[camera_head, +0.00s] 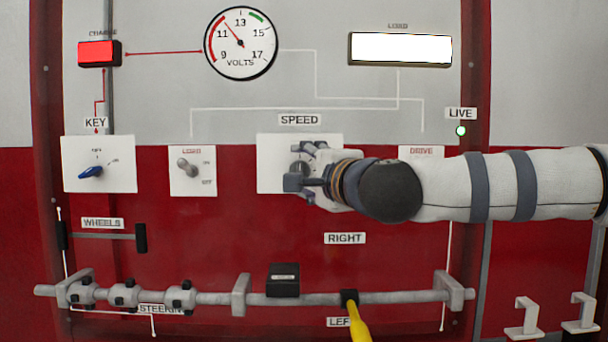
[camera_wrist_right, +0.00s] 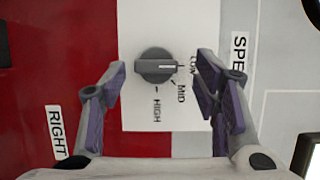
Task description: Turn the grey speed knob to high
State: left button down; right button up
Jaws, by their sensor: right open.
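The grey speed knob (camera_wrist_right: 154,67) sits on a white plate (camera_wrist_right: 135,25) marked LOW, MID and HIGH. In the right wrist view its white pointer line faces the LOW mark. In the head view the knob (camera_head: 299,167) shows only partly, below the SPEED label (camera_head: 300,119). My right gripper (camera_head: 302,166) is in front of the plate and covers much of it. In the wrist view its open fingers (camera_wrist_right: 162,68) stand on either side of the knob, with gaps between them and the knob. Whether the fingertips reach the knob's depth is unclear. My left gripper is not in view.
A blue key switch (camera_head: 91,172) and a LOAD toggle (camera_head: 188,167) are to the left. My right arm partly hides the DRIVE plate (camera_head: 421,152). A grey steering rod (camera_head: 210,298) and a yellow handle (camera_head: 358,322) are below. A volts gauge (camera_head: 240,44) is above.

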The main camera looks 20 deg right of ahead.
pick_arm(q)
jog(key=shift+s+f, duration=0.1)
pick_arm(e)
jog(key=shift+w+f, duration=0.2)
jog(key=shift+w, duration=0.35)
jog(key=c, duration=1.1)
jog(key=shift+c, duration=0.2)
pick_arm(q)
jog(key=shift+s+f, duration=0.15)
pick_arm(e)
jog(key=shift+m, duration=0.3)
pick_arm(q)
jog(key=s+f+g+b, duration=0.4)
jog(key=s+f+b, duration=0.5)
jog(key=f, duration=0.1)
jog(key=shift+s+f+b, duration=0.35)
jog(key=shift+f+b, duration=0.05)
pick_arm(e)
jog(key=shift+w+a+f+m+t+h, duration=0.15)
jog(key=shift+m+t+h, duration=0.85)
jog(key=shift+m, duration=2.65)
jog(key=shift+s+a+f+m+t+h, duration=0.2)
jog(key=shift+m+h, duration=1.45)
jog(key=shift+m, duration=2.05)
jog(key=shift+w+a+f+m+t+h, duration=0.15)
jog(key=shift+m+t+h, duration=0.9)
jog(key=shift+m, duration=2.6)
jog(key=shift+r+g+h, duration=0.15)
jog(key=shift+g+h, duration=0.3)
jog(key=shift+h, duration=0.05)
